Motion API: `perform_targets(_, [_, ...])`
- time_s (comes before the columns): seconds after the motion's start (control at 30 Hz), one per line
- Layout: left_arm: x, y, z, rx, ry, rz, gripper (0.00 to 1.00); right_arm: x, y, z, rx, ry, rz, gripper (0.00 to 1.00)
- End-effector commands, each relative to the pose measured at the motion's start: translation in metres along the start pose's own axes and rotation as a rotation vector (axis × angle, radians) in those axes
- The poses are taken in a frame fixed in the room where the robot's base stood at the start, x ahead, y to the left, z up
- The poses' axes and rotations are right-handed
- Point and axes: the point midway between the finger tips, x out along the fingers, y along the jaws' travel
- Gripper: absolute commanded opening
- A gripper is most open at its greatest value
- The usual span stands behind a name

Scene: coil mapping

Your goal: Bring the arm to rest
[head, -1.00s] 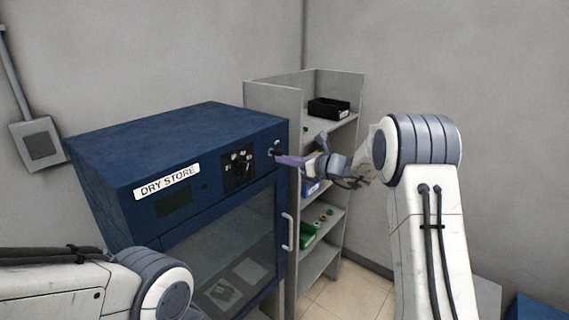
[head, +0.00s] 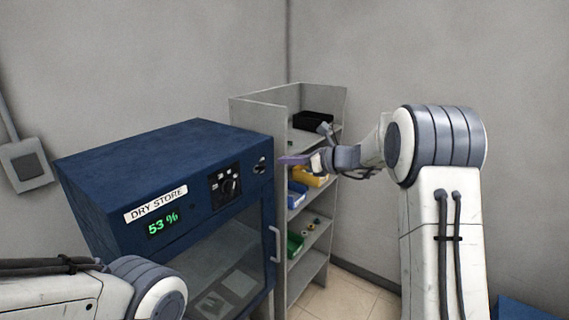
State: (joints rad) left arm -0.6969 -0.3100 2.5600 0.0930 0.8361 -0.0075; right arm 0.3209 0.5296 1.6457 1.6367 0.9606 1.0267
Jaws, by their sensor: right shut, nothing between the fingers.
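My right gripper (head: 294,160) is shut and empty. It is in front of the shelf unit, a little right of the cabinet's upper right corner and apart from it. My right arm (head: 440,190) comes up at the right and bends over toward the shelf. Part of my left arm (head: 130,285) shows at the bottom left; its gripper is out of the picture. The blue dry store cabinet (head: 165,165) has a lit green display (head: 163,224) reading 53 %. Its glass door looks shut.
A grey shelf unit (head: 262,100) stands behind and right of the cabinet. It holds a black bin (head: 313,121), a yellow bin (head: 311,177), a blue bin (head: 296,195) and a green bin (head: 294,243). A grey wall box (head: 26,164) is at the left.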

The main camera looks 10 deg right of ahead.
Motion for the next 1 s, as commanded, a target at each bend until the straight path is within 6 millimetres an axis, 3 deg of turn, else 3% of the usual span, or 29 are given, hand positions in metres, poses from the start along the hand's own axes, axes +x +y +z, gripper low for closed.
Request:
perform_targets(0.43, [-0.003,0.0,0.0,-0.001,0.0,0.0,0.5,-0.005,0.001,0.005,-0.001,0.001,0.004,0.0])
perform_targets(0.57, [0.002,0.0,0.0,-0.001,0.0,0.0,0.5,0.002,0.021,-0.001,-0.05,0.026,0.042,0.0])
perform_targets(0.67, [0.012,-0.001,0.001,-0.001,0.0,0.0,0.5,0.014,0.067,-0.014,-0.173,0.084,0.134,0.0])
perform_targets(0.8, [0.032,-0.002,0.002,-0.002,0.0,0.0,0.5,0.022,0.164,-0.049,-0.471,0.192,0.348,0.0])
perform_targets(0.87, [0.041,-0.003,0.002,-0.003,0.0,0.0,0.5,0.018,0.207,-0.069,-0.621,0.231,0.456,0.0])
perform_targets(1.0, [0.062,-0.004,0.003,-0.004,0.0,0.0,0.5,-0.01,0.298,-0.122,-1.007,0.286,0.731,0.0])
